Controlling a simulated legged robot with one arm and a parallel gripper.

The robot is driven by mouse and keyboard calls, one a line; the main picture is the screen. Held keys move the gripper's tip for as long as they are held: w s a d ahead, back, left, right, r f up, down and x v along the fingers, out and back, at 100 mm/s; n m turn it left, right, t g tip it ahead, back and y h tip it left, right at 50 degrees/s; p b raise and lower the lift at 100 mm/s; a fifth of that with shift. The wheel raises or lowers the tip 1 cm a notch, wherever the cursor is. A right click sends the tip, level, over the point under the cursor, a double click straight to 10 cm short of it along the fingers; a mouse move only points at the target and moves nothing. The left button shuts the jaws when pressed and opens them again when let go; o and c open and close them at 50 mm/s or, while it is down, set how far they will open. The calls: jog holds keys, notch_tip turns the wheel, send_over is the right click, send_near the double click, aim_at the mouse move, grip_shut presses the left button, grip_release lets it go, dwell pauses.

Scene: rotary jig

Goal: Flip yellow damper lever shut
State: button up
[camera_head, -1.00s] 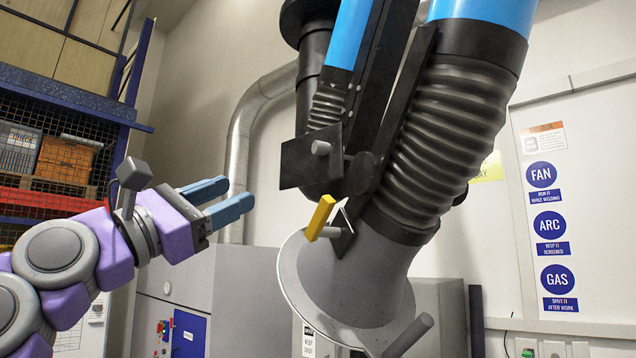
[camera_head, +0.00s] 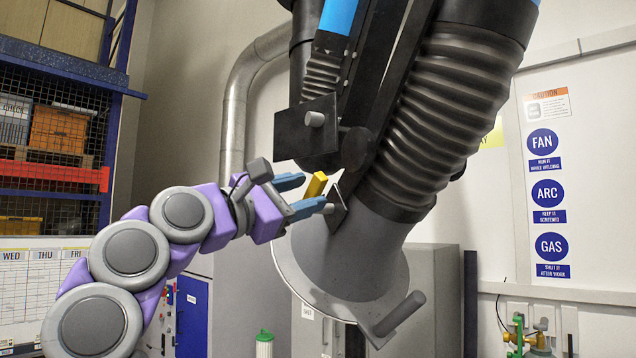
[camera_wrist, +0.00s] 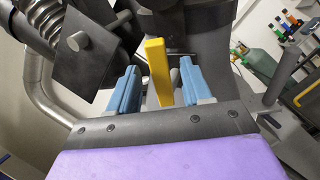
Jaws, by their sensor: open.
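The yellow damper lever (camera_head: 316,185) stands on a pivot at the side of the grey extraction hood (camera_head: 345,255). In the wrist view the lever (camera_wrist: 157,70) rises upright between the two blue fingers of my gripper (camera_wrist: 158,88), with a gap on each side. In the head view my gripper (camera_head: 306,194) reaches in from the left, with its fingertips at the lever. The lever's lower end is hidden behind a finger in the head view. My gripper is open, and I see no clear contact with the lever.
The ribbed black hose (camera_head: 445,110) is to the right. A grey handle (camera_head: 400,313) sticks out of the hood's lower right. Grey cabinets (camera_head: 432,285) stand behind.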

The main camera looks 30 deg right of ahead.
aim_at(309, 189)
jog(key=shift+p+x, duration=0.6)
jog(key=shift+x, duration=2.2)
jog(key=c, duration=0.5)
jog(key=shift+f, duration=0.1)
grip_shut()
